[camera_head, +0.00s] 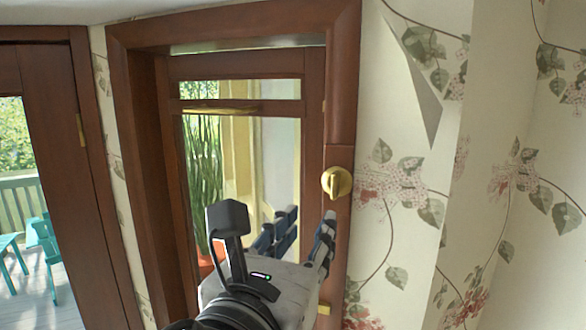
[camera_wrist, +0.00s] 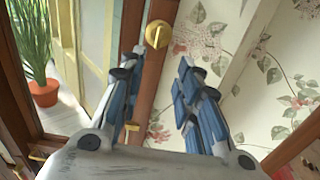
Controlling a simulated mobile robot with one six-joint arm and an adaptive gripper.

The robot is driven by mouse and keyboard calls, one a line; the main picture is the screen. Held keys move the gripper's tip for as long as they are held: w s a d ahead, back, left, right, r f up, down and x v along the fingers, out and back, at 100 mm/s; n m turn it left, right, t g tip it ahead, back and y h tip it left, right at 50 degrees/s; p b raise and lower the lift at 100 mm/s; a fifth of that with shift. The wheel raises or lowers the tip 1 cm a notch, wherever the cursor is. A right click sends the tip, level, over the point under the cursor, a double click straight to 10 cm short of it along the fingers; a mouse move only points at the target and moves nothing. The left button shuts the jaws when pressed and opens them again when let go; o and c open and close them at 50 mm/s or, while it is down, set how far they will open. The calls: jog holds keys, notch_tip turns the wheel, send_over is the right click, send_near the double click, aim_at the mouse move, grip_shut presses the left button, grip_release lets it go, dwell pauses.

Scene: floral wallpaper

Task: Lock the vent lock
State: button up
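The vent lock is a round brass knob (camera_head: 336,182) with a raised thumb-turn, mounted on the right side of the brown wooden frame. Its thumb-turn looks roughly upright in the head view. In the wrist view the lock (camera_wrist: 158,35) shows at the top, just beyond the fingertips. My gripper (camera_head: 308,220) is below and a little left of the lock in the head view. In the wrist view my gripper (camera_wrist: 162,58) is open, with its blue-padded fingers apart and nothing between them. It appears not to touch the lock, though the exact distance is unclear.
The brown frame (camera_head: 135,140) surrounds a glazed panel. A potted plant (camera_wrist: 38,60) stands behind the glass. Floral wallpaper (camera_head: 400,220) covers the wall right of the lock. A brass fitting (camera_head: 324,309) sits low on the frame.

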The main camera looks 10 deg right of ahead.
aim_at(333, 185)
jog(key=p+x, duration=0.2)
jog(key=x, duration=1.5)
jog(key=shift+w+r, duration=0.15)
jog(key=shift+w, duration=0.15)
jog(key=shift+c, duration=0.5)
grip_shut()
